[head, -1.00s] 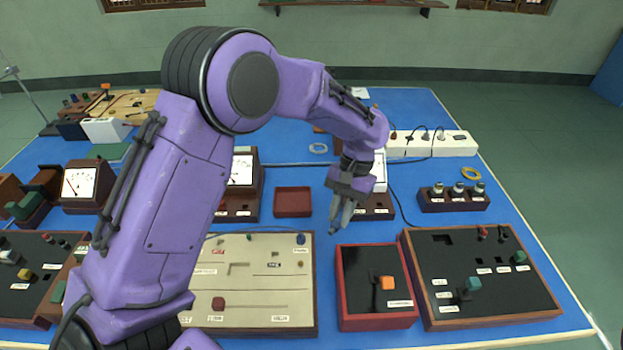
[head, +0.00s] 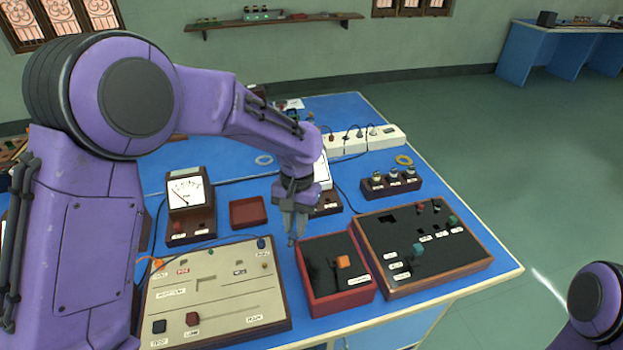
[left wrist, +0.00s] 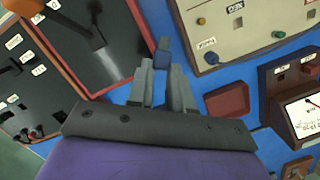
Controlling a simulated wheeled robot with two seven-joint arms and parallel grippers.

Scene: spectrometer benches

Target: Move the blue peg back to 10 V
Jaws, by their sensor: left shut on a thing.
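My left gripper (head: 291,240) hangs over the strip of blue table between the beige panel (head: 225,319) and the red-rimmed box (head: 341,303). In the left wrist view my left gripper (left wrist: 163,84) is shut on a dark blue peg (left wrist: 162,56) at its fingertips. The peg is clear of the panel and box in that view; its height above the table is hard to tell. In the head view the fingers hide most of the peg. No 10 V label is readable. My right gripper is out of view.
The red-rimmed box holds an orange block (head: 343,262). A wood-framed black panel (head: 440,262) stands to its right. A blue knob (head: 262,243) sits on the beige panel's far right corner. Behind are a small red tray (head: 249,212) and a meter (head: 188,200).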

